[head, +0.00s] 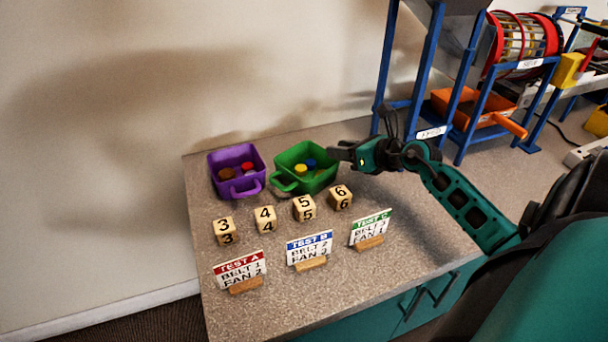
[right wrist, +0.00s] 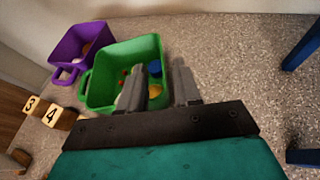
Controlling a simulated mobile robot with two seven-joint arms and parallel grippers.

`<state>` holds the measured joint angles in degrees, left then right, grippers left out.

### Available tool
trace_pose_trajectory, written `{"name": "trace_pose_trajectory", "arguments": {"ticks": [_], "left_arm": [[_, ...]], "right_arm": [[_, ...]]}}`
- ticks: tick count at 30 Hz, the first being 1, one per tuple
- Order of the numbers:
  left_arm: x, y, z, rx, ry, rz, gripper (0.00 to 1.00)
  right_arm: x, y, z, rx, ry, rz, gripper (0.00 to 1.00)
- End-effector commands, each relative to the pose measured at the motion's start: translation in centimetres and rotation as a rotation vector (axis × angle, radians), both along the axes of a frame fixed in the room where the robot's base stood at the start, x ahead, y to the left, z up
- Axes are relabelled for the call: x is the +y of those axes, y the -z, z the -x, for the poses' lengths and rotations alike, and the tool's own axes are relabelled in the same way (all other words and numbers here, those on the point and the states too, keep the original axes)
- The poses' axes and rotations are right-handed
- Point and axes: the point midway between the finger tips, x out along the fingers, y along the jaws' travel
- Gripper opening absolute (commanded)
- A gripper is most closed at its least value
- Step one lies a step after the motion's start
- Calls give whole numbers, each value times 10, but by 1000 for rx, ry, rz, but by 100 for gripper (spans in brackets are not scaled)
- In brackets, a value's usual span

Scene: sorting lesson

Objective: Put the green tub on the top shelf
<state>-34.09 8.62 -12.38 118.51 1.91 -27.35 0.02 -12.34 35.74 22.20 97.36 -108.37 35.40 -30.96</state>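The green tub (head: 319,181) stands upright on the speckled counter, with a handle at its lower left and small yellow, blue and red pieces inside. It also shows in the right wrist view (right wrist: 103,91). My right gripper (head: 339,153) is at the tub's right side. In the right wrist view its two fingers (right wrist: 158,88) are apart, one over the tub's inside and one outside its right wall. Whether they touch the wall I cannot tell. My left gripper is not in view. I cannot make out a top shelf for certain.
A purple tub (head: 238,172) stands just left of the green one. Several number blocks (head: 265,219) and three sign cards (head: 310,247) stand in front. A blue frame (head: 421,75) with an orange tray (head: 470,108) rises at the back right. The counter's front right is clear.

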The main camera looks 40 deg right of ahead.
Motion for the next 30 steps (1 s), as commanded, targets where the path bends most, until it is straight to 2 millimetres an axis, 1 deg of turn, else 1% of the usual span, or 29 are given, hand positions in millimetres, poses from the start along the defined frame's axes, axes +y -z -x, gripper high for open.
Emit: {"name": "trace_pose_trajectory", "arguments": {"ticks": [2,6,12,15,22,30], "left_arm": [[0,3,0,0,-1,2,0],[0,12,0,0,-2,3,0],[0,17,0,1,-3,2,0],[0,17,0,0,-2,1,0],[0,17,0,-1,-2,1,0],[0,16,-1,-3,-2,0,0]], "right_arm": [[1,4,-5,-1,0,-1,33],[2,17,-21,-2,1,-3,33],[4,25,-41,-1,0,-1,33],[5,26,-44,0,-1,1,33],[5,26,-45,1,-1,1,33],[4,25,-44,0,-1,1,7]]}}
